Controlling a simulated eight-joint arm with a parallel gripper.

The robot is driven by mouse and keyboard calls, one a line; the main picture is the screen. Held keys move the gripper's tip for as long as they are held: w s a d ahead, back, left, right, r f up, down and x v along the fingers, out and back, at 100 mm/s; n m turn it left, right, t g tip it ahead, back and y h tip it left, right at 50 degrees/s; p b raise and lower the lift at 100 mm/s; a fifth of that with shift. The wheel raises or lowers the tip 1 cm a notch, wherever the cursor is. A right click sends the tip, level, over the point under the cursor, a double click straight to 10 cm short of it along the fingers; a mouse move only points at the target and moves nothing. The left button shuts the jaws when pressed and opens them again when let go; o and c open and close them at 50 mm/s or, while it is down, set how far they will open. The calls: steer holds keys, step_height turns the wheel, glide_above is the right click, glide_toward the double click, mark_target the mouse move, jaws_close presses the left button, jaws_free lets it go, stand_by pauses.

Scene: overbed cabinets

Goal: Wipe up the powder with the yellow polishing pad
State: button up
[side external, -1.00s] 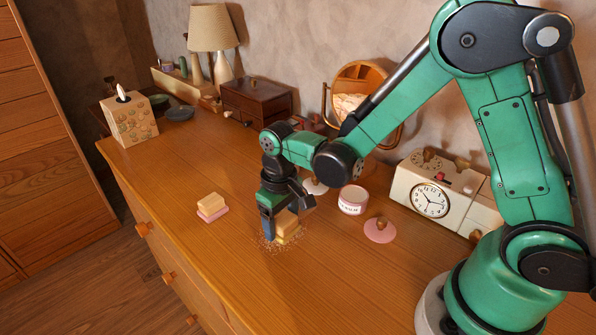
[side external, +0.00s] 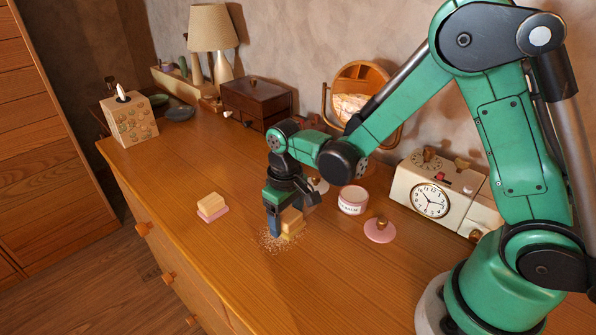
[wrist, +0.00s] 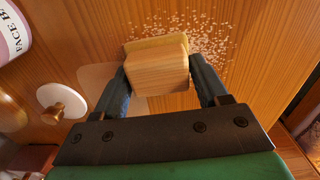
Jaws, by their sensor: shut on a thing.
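The yellow polishing pad (side external: 291,233) has a pale wooden block handle (wrist: 157,76), and its yellow underside (wrist: 152,44) shows at the far edge in the wrist view. My gripper (side external: 284,222) is shut on the block, one finger on each side. The pad is low at the dresser top; I cannot tell whether it presses on the wood. The powder (side external: 270,240) is a scatter of pale grains around the pad's near left side. In the wrist view the powder (wrist: 205,32) lies beyond and to the right of the pad.
A block on a pink base (side external: 212,207) sits to the left. A mirror (side external: 357,92) is behind. The front of the dresser top is clear.

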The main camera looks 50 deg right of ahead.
mark_target(257, 244)
steer(key=shift+a, duration=0.85)
steer(key=shift+a+r, duration=0.1)
steer(key=shift+a, duration=2.15)
steer(key=shift+w+a, duration=0.35)
steer(key=shift+w, duration=0.1)
steer(key=shift+w+d, duration=0.15)
steer(key=shift+d, duration=4.3)
steer(key=shift+d+f, duration=0.2)
steer(key=shift+d, duration=0.2)
steer(key=shift+d+r, duration=0.15)
steer(key=shift+d, duration=0.35)
steer(key=shift+a, duration=5.05)
steer(key=shift+a+r, duration=0.25)
steer(key=shift+r, duration=3.85)
